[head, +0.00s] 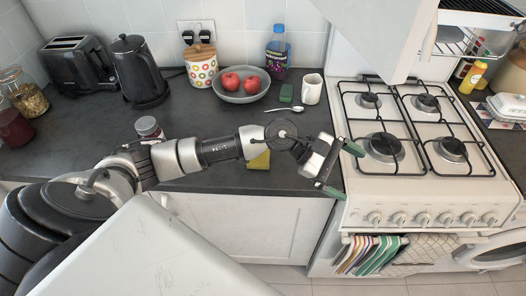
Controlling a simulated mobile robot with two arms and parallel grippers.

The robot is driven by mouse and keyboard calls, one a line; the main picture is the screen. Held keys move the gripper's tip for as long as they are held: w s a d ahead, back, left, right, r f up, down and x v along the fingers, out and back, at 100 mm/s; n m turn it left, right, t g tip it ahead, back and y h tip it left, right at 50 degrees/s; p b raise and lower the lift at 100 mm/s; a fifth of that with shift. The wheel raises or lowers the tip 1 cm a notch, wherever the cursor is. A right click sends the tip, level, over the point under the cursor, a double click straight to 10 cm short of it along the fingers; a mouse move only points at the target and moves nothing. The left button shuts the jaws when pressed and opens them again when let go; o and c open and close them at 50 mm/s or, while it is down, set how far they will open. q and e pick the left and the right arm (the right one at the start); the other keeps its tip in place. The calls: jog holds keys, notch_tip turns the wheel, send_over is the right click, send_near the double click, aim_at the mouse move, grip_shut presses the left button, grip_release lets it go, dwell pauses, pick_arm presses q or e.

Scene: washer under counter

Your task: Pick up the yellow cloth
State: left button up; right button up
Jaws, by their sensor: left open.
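The yellow cloth (259,161) shows as a small yellow patch on the dark countertop near its front edge. My left arm passes over it in the picture and hides part of it. My left gripper (343,170) is open, with nothing between its two dark green fingers. It is to the right of the cloth and apart from it, by the gap between counter edge and stove. My right gripper is not in view.
The white gas stove (416,185) with black grates stands right of the counter (215,117). Behind the arm are a fruit bowl (240,97), a white mug (312,89), a spoon (285,109), a green sponge (286,93) and a jar (148,127). A striped towel (372,255) hangs on the stove front.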

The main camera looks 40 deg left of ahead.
pick_arm(q)
jog(key=w+a+f+m+g+y, duration=0.25)
jog(key=a+m+y, duration=0.4)
jog(key=a, duration=0.45)
jog(key=m+y+p, duration=0.2)
jog(key=m+y, duration=0.1)
jog(key=y, duration=0.4)
send_over(261, 162)
jog(key=w+a, duration=0.3)
notch_tip(261, 162, down, 4)
jog(key=shift+s+r+n+g, duration=0.1)
jog(key=shift+r+n+g, duration=0.15)
jog(key=shift+f, duration=0.6)
jog(key=f+p, duration=0.2)
jog(key=f, duration=0.2)
jog(key=shift+d+f, duration=0.2)
jog(key=shift+f, duration=0.25)
jog(key=c, duration=1)
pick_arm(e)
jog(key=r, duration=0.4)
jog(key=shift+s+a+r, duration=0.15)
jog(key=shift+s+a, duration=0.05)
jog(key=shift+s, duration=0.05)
